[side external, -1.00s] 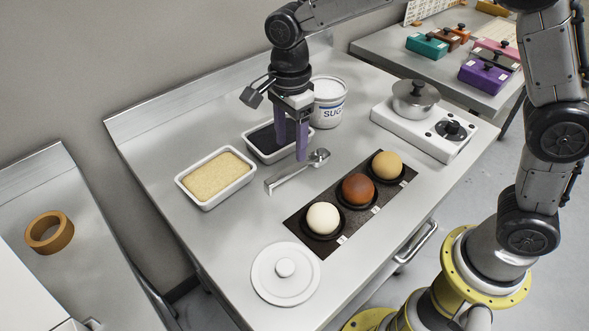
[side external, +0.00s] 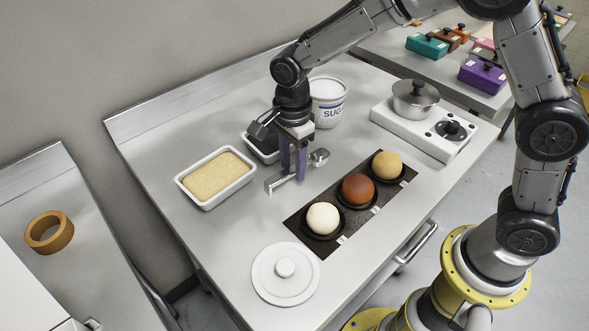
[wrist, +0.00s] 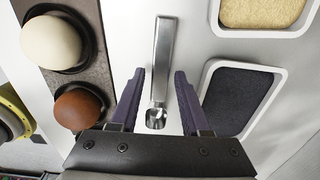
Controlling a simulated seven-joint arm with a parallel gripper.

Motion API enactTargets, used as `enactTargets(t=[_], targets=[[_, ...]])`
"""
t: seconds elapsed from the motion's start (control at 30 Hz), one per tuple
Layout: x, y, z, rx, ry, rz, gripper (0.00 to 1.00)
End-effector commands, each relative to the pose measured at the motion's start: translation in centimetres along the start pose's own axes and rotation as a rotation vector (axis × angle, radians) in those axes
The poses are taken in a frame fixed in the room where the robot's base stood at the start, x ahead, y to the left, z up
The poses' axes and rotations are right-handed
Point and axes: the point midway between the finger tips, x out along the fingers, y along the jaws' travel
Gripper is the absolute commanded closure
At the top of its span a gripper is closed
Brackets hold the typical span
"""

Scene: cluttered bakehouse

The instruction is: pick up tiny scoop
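The tiny scoop (side external: 276,183) is a silver metal tool with a flat handle and a small round bowl. It lies on the steel table between the white tubs and the dark board. In the wrist view the scoop (wrist: 163,50) points away from me, its bowl nearest my gripper. My gripper (side external: 293,172) has purple fingers pointing down over the scoop. In the wrist view my gripper (wrist: 154,95) is open, with one finger on each side of the scoop and clear gaps to it. Whether the fingertips touch the table cannot be told.
A tub of pale grain (side external: 239,191) and a dark-filled tub (wrist: 205,115) stand close by. The board (side external: 298,221) holds three dough balls.

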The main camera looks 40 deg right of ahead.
Motion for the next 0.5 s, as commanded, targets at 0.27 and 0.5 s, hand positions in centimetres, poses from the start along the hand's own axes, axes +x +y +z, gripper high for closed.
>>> enactTargets(t=[0.27, 0.5], targets=[[-0.03, 0.0, 0.0, 0.0, 0.0, 0.0, 1.0], [-0.06, -0.02, 0.01, 0.0, 0.0, -0.001, 1.0]])
